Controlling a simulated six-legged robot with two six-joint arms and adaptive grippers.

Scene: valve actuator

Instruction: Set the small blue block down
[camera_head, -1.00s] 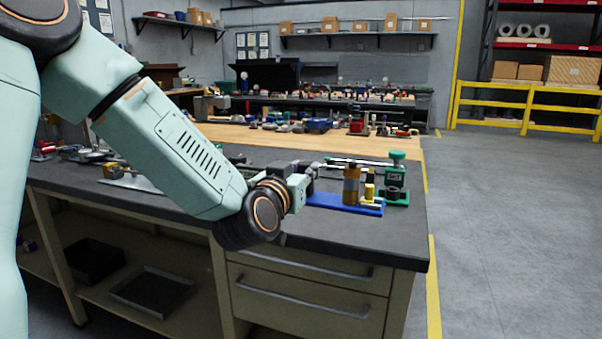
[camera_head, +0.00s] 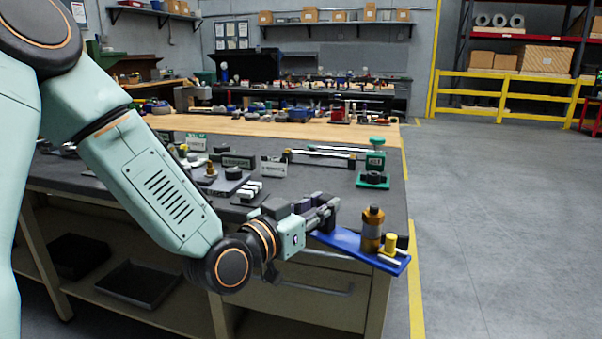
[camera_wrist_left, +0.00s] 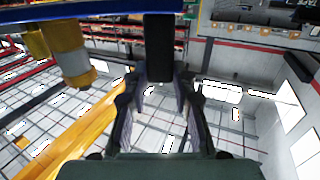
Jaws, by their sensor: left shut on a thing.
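A long flat blue plate (camera_head: 361,248) is the blue thing at my left gripper. My left gripper (camera_head: 328,222) is shut at the plate's left end, over the bench's front right corner. In the left wrist view the plate's blue edge (camera_wrist_left: 60,17) runs along the top, with the cylinder (camera_wrist_left: 68,52) below it. A dark piece (camera_wrist_left: 160,48) shows between the fingers (camera_wrist_left: 155,95); the exact contact is hidden. My right gripper is not in view.
The dark workbench (camera_head: 330,196) has clear surface between my gripper and a green stand (camera_head: 374,165). Small fixtures (camera_head: 240,172) stand left of that. A wooden-topped bench (camera_head: 250,127) with many parts lies behind. Open floor (camera_head: 470,220) lies to the right.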

